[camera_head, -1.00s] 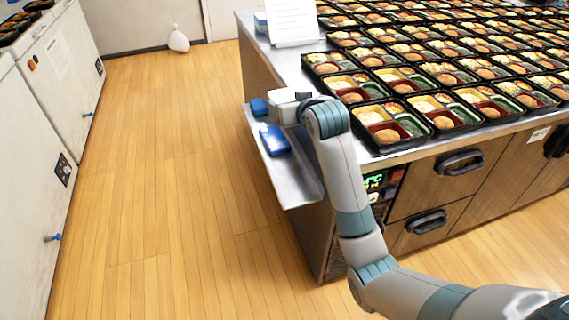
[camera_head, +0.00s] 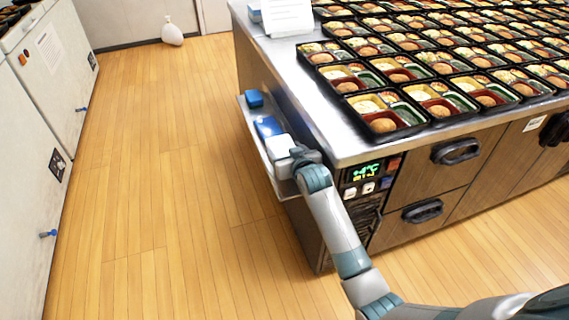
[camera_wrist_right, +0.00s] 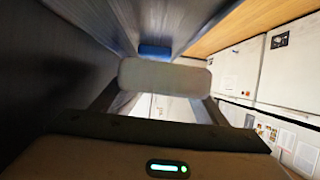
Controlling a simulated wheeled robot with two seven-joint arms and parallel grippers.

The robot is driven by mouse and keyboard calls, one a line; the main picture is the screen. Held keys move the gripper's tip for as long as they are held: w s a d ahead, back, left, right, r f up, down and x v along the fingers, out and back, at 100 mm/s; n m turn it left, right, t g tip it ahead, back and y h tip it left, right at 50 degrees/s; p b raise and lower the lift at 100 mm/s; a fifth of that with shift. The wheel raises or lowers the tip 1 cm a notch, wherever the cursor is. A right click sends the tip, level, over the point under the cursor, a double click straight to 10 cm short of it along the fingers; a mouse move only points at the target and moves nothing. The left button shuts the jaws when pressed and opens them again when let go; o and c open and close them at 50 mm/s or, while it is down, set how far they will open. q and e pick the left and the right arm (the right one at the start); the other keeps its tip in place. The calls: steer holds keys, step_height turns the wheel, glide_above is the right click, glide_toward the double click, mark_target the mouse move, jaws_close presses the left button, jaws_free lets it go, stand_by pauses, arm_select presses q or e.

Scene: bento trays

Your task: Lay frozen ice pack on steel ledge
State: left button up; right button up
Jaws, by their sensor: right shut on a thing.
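The steel ledge (camera_head: 284,190) runs along the left end of the counter, below its top. My right gripper (camera_head: 285,152) is over the near part of the ledge. It is shut on a pale, rounded ice pack (camera_head: 278,145), which spans both fingers in the right wrist view (camera_wrist_right: 165,75). I cannot tell whether this pack touches the ledge. A blue pack (camera_head: 267,126) lies on the ledge just beyond it, and a darker blue one (camera_head: 254,98) lies at the far end. My left gripper is not in view.
The steel counter top (camera_head: 335,138) is above and right of the ledge, covered with several rows of filled bento trays (camera_head: 385,118). A paper stand (camera_head: 286,18) stands at its far corner. White cabinets (camera_head: 35,120) line the left, with clear wooden floor (camera_head: 165,170) between.

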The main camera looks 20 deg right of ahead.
steer(key=shift+f, duration=0.5)
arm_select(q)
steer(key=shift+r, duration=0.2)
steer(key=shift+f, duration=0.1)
arm_select(e)
steer(key=shift+f, duration=0.1)
step_height(320, 180, down, 3)
steer(key=shift+r, duration=0.1)
steer(key=shift+f, duration=0.6)
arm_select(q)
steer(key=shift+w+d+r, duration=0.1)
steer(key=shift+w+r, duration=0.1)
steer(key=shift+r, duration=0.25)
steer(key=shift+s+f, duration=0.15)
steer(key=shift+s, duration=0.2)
arm_select(e)
steer(key=shift+f, duration=0.25)
